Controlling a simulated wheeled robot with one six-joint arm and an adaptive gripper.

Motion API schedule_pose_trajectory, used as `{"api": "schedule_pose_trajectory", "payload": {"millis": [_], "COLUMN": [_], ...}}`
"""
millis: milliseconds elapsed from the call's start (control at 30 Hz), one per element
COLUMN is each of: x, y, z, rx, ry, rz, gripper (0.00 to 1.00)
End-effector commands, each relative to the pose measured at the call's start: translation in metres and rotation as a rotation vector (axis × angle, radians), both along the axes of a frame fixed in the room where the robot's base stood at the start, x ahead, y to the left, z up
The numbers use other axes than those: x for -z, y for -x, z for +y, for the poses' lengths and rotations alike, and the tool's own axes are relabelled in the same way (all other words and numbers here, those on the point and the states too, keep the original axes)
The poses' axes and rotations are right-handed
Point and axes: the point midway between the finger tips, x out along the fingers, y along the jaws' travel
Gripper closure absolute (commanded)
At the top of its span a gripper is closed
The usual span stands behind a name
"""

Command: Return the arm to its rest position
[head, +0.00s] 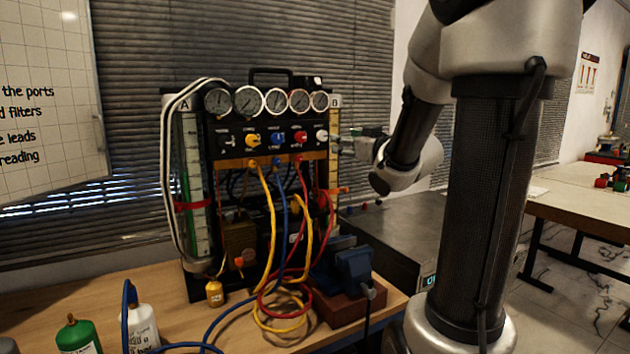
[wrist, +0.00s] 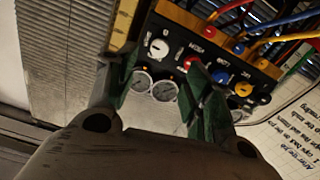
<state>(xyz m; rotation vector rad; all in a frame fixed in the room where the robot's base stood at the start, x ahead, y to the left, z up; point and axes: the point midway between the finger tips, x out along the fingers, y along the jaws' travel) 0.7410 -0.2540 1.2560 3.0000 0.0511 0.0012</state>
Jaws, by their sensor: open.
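My arm reaches in from the right in the head view. My gripper (head: 345,143) is just right of the gauge rig's black panel (head: 228,139), close to the white knob (head: 321,135). Whether it touches the knob is unclear in this view. In the wrist view, my gripper (wrist: 160,62) has its two green fingers spread apart. The white knob (wrist: 159,48) shows in the gap between them, and nothing is held. The red knob (wrist: 192,63) is near the right finger, which partly hides the panel.
Several round gauges (head: 248,100) line the rig's top. Yellow, red and blue hoses (head: 265,230) loop down to the wooden bench (head: 110,292). A blue vise (head: 353,268) stands at the bench's right, beside a grey metal box (head: 400,228). A green bottle (head: 78,337) is at front left.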

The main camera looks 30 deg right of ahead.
Motion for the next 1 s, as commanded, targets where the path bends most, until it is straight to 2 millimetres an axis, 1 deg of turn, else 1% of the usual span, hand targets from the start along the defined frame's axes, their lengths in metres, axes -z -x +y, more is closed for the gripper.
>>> {"api": "schedule_pose_trajectory", "payload": {"millis": [167,267,367,400,433,467,500,567,600,667,700,767,800,867,900,1000], "x": [0.001,0.016,0.054,0.075,0.091,0.105,0.121,0.140,0.150,0.162,0.167,0.171,0.173,0.172,0.169,0.161], "y": [0.000,0.001,0.009,0.018,0.027,0.039,0.057,0.087,0.108,0.139,0.160,0.191,0.210,0.238,0.255,0.282], "z": [0.000,-0.008,-0.031,-0.043,-0.052,-0.060,-0.067,-0.069,-0.065,-0.053,-0.042,-0.022,-0.006,0.019,0.037,0.070], "rx": [0.001,0.032,0.124,0.175,0.216,0.257,0.308,0.365,0.392,0.417,0.423,0.416,0.402,0.366,0.334,0.253], "ry": [0.007,0.023,0.033,0.031,0.025,0.021,0.009,-0.010,-0.026,-0.054,-0.073,-0.103,-0.122,-0.146,-0.158,-0.171], "rz": [0.003,0.065,0.221,0.310,0.381,0.452,0.547,0.685,0.773,0.898,0.974,1.080,1.145,1.227,1.272,1.314], "gripper": [0.49,0.49,0.49,0.49,0.49,0.49,0.49,0.49,0.49,0.49,0.49,0.49,0.49,0.49,0.49,0.49]}}
